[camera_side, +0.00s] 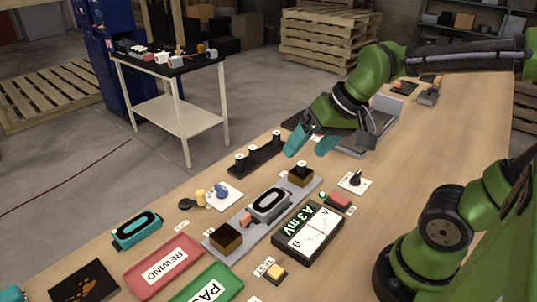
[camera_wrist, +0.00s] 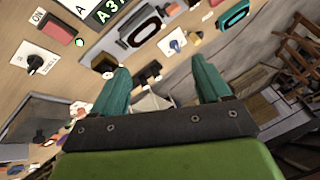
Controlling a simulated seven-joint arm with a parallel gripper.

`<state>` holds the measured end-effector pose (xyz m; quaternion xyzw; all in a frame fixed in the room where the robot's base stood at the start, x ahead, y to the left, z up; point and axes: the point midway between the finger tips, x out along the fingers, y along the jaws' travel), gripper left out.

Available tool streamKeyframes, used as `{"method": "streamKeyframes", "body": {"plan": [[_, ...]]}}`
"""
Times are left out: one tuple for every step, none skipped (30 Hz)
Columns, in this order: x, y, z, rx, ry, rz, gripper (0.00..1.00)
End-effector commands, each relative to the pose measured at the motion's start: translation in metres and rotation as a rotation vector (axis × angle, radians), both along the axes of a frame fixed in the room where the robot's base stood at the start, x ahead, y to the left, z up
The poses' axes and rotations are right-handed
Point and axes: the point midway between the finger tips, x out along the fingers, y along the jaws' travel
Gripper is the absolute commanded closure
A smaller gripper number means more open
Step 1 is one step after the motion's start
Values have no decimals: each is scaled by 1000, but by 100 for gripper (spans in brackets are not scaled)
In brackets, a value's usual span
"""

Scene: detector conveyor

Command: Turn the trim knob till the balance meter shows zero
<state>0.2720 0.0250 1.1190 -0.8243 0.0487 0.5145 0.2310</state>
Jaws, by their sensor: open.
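The balance meter (camera_side: 308,232) is a black box with a white dial and green text reading "A 3 mV"; part of it shows at the top of the wrist view (camera_wrist: 103,13). A black knob on a white plate (camera_side: 355,181) sits right of the meter; it shows at left in the wrist view (camera_wrist: 35,62). A blue knob on a white plate (camera_side: 222,191) lies left of the conveyor and shows in the wrist view (camera_wrist: 175,45). I cannot read which is the trim knob. My gripper (camera_side: 310,146) is open and empty, above the table's far part, apart from both knobs.
A grey conveyor (camera_side: 235,230) carries dark-topped blocks and a ring-shaped detector (camera_side: 270,203).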

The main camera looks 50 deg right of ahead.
Motion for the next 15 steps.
{"method": "streamKeyframes", "body": {"plan": [[18,-4,-2,17,50,-29,23],[28,-5,-2,31,77,-50,23],[42,-8,-3,51,112,-81,23],[52,-9,-4,67,140,-107,23],[63,-11,-5,82,167,-134,23],[77,-13,-8,104,205,-172,23],[88,-15,-11,120,234,-202,23],[98,-17,-13,137,262,-234,23],[113,-20,-18,159,300,-279,23],[123,-22,-22,177,329,-314,23],[134,-24,-26,195,359,-351,23],[148,-27,-33,216,398,-401,23],[158,-29,-38,234,428,-441,23],[169,-31,-43,252,457,-482,23],[182,-33,-50,275,496,-537,23]]}}
